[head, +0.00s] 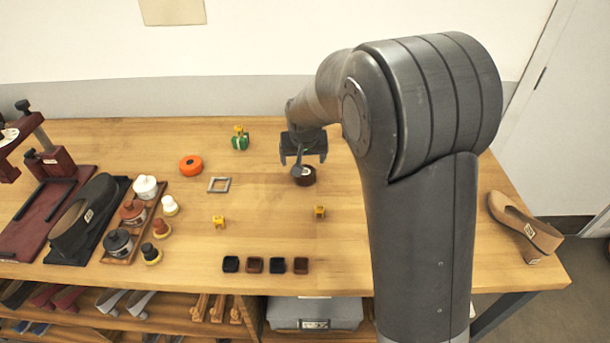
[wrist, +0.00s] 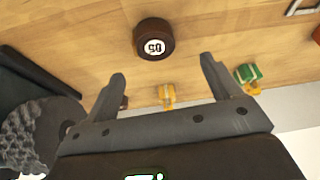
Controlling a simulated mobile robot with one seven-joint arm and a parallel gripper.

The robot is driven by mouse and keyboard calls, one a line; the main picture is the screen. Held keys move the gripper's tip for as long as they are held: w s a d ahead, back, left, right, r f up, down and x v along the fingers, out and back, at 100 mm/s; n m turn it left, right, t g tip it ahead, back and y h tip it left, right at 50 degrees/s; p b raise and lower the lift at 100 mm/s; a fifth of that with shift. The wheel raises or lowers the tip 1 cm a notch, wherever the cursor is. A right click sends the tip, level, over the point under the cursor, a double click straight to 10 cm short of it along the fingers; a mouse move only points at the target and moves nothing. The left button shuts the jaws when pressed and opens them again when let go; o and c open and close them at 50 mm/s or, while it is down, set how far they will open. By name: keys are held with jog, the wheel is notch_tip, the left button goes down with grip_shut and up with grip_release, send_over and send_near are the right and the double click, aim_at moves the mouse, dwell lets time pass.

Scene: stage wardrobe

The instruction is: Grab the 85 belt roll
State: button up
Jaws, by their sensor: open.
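The belt roll (wrist: 154,39) is a dark brown cylinder with a round white label on top that seems to read 85, turned in the wrist view. In the head view the same brown roll (head: 309,180) stands on the wooden table, partly hidden by my gripper. My gripper (head: 303,158) is above it, fingers spread. In the wrist view my gripper (wrist: 163,72) is open and empty, and the roll lies beyond the fingertips, roughly in line with the gap. No contact shows.
A small yellow piece (wrist: 167,95) and a green-and-yellow piece (wrist: 247,72) are near the fingers in the wrist view. An orange roll (head: 190,166) and a grey square frame (head: 219,185) lie to the left. Small dark blocks (head: 254,265) line the front.

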aim_at(305, 172)
jog(key=x, duration=0.3)
jog(key=shift+f, duration=0.1)
jog(key=shift+d+x, duration=0.2)
jog(key=shift+x, duration=1.2)
jog(key=shift+d+x, duration=0.2)
jog(key=shift+x, duration=1.2)
jog(key=c, duration=1.1)
